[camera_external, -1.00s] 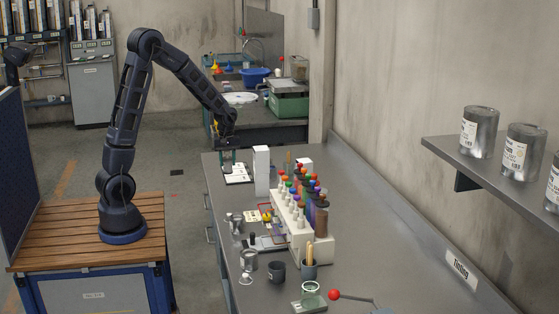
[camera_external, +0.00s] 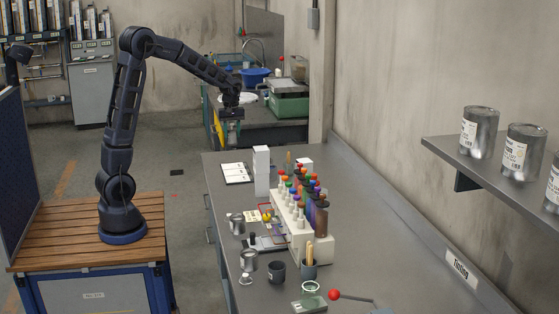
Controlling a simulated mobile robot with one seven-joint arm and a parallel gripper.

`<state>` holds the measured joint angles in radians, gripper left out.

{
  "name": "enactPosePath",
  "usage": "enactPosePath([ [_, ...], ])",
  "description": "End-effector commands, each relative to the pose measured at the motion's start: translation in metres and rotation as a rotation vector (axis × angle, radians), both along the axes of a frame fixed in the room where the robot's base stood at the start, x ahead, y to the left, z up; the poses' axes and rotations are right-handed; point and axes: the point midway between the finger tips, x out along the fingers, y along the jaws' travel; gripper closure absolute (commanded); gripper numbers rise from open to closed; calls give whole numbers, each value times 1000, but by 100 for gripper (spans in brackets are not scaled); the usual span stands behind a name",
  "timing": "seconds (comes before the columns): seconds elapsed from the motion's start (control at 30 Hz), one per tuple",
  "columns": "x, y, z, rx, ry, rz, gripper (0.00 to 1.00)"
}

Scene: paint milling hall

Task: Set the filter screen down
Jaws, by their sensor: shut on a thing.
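My gripper (camera_external: 229,119) is raised beyond the far left end of the grey bench, in front of the rear worktop. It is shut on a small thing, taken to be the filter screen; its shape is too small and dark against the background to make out. No clear gap shows between the fingers.
A white upright block (camera_external: 262,172) stands beside the sheet. The rear worktop holds a blue basin (camera_external: 255,76) and a green device (camera_external: 288,104).

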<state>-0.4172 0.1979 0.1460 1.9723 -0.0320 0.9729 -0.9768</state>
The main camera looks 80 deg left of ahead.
Motion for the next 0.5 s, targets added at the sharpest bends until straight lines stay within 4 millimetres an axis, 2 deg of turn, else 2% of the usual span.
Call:
enactPosePath([
  [0.03, 10, 18, 2, 1, 1, 6, 89],
  [0.2, 38, 73, 7, 4, 2, 14, 89],
  [0.5, 73, 172, 10, 3, 3, 21, 89],
])
